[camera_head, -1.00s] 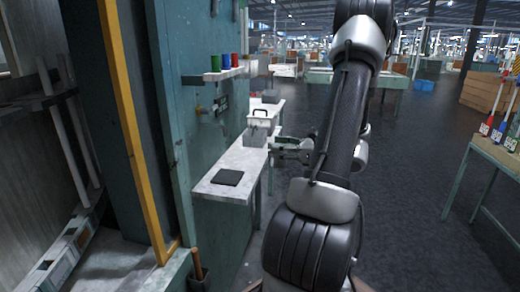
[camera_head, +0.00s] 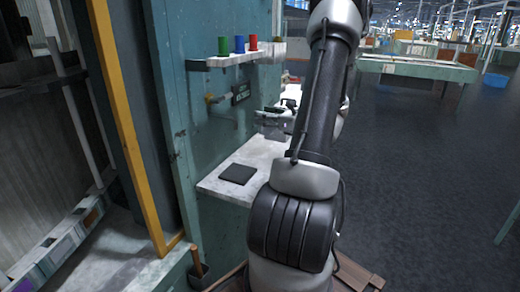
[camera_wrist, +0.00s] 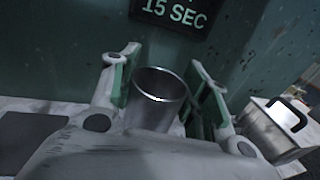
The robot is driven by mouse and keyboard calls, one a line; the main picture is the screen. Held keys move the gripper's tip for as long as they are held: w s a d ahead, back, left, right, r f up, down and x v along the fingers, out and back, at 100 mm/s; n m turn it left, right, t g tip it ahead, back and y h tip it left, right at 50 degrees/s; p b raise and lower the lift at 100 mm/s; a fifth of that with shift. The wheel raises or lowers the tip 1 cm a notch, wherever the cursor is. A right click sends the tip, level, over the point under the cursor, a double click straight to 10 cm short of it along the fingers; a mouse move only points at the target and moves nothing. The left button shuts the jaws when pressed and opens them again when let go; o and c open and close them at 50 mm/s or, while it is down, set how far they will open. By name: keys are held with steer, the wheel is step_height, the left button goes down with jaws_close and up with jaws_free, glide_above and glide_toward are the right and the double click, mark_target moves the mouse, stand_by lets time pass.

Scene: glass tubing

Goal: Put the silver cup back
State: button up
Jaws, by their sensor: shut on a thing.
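The silver cup (camera_wrist: 158,98) is a round, open-topped metal cup in the middle of the wrist view. My gripper (camera_wrist: 167,85) is shut on it, with one green-padded finger on each side. The cup's rim faces the camera and its lower part is hidden behind the gripper body. In the head view my gripper (camera_head: 274,118) is small, above the white bench (camera_head: 262,150) and in front of the teal wall. The cup cannot be made out clearly there. A dark square pad (camera_head: 238,174) lies bare on the bench; it also shows at left in the wrist view (camera_wrist: 30,138).
A metal box with a black handle (camera_wrist: 278,125) stands right of my gripper in the wrist view. A wall shelf (camera_head: 235,60) holds green, blue and red cups. A dark sign (camera_wrist: 172,15) hangs on the wall. Open floor (camera_head: 420,190) lies to the right.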

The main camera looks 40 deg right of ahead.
step_height(320, 180, down, 9)
steer(key=shift+f, duration=0.1)
stand_by(0.4)
steer(key=o, duration=1.1)
steer(key=shift+f, duration=0.1)
steer(key=shift+o, duration=0.2)
steer(key=shift+s, duration=0.1)
steer(key=v, duration=1.2)
